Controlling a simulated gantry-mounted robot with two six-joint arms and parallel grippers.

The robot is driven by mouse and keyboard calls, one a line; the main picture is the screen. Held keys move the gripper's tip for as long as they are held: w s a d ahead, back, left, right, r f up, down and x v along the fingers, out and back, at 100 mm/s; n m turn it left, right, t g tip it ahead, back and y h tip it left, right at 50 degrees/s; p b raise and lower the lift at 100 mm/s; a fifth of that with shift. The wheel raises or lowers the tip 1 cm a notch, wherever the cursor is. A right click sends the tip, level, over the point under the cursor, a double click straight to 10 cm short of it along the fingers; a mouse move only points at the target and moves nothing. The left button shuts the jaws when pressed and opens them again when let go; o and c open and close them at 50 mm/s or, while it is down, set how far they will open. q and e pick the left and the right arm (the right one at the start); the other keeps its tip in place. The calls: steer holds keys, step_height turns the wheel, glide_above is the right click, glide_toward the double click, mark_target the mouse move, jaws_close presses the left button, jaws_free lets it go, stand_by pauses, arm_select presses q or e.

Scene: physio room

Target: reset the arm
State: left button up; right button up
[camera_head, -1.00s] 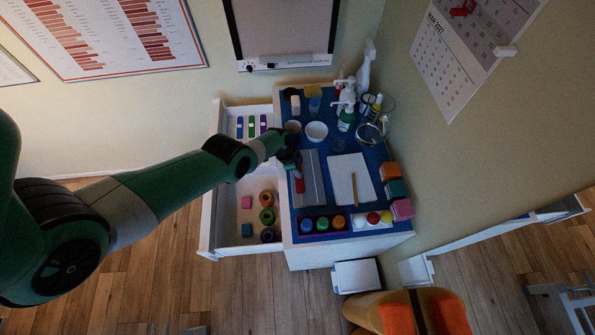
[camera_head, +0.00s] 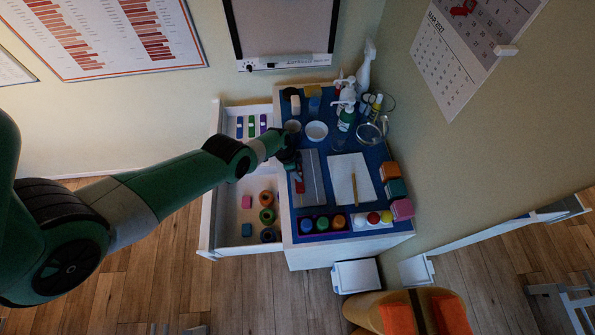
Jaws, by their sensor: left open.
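My left arm comes in from the left, green with a grey band. It reaches over the open drawer to the left part of the blue cabinet top (camera_head: 325,228). My left gripper (camera_head: 292,163) is small and dark here, open, above the top beside a grey board (camera_head: 312,178). A red thing (camera_head: 299,184) lies just below the gripper on the board's left edge; I cannot tell whether they touch. The fingertips are hard to make out. My right gripper is not in view.
An open drawer (camera_head: 207,215) holds coloured rolls and blocks. Bowls (camera_head: 317,131), bottles (camera_head: 346,118), a notepad (camera_head: 349,180) with a pencil, coloured blocks (camera_head: 390,171) and a tray of balls (camera_head: 323,224) crowd the top. A wall stands right. The floor at lower left is clear.

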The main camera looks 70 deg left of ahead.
arm_select(q)
steer(key=o, duration=0.5)
steer(key=shift+c, duration=0.2)
step_height(320, 180, up, 7)
steer(key=p, duration=0.7)
steer(key=shift+r, duration=0.1)
